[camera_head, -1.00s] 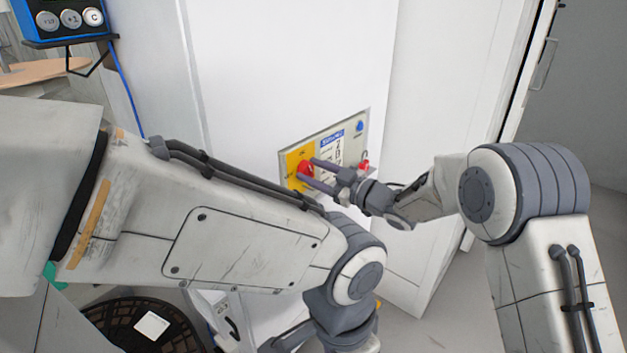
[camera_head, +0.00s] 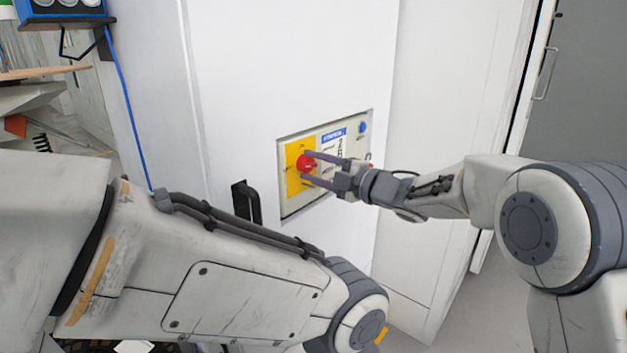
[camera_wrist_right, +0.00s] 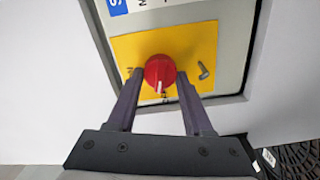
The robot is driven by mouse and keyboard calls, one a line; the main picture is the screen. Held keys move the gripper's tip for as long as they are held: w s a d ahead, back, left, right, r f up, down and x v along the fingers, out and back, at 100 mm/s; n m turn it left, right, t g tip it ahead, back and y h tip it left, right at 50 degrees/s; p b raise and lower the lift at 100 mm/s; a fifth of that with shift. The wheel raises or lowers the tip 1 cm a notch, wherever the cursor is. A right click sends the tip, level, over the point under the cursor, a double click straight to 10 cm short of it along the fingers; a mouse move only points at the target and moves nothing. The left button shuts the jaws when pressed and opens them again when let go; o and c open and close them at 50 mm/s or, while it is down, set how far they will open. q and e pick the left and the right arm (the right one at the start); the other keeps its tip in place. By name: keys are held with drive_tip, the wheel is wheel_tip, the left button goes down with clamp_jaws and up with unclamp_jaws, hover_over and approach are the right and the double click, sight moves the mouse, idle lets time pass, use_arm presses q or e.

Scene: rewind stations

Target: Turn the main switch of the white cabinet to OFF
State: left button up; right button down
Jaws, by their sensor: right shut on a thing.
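The main switch is a red round knob (camera_head: 306,162) on a yellow plate (camera_head: 293,180), on the control panel of the white cabinet (camera_head: 290,60). My right gripper (camera_head: 306,167) reaches in from the right, one finger above the knob and one below. In the right wrist view, my right gripper (camera_wrist_right: 160,76) is shut on the red knob (camera_wrist_right: 158,70), a finger on each side. A white mark on the knob points toward the gripper base. The lettering around it is partly hidden and too small to read surely. My left gripper is out of view; only its arm shows.
A blue button (camera_head: 362,127) sits at the panel's upper right. A black handle (camera_head: 246,202) is on the cabinet left of the panel. A blue box (camera_head: 62,10) with a hanging blue cable is at upper left. My left arm crosses below the panel.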

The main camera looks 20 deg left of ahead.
drive_tip(key=shift+f+n+b, duration=0.15)
drive_tip(key=shift+n+b, duration=1.05)
drive_tip(key=shift+n, duration=0.2)
drive_tip(key=shift+c, duration=1.5)
unclamp_jaws()
drive_tip(key=shift+s, duration=0.1)
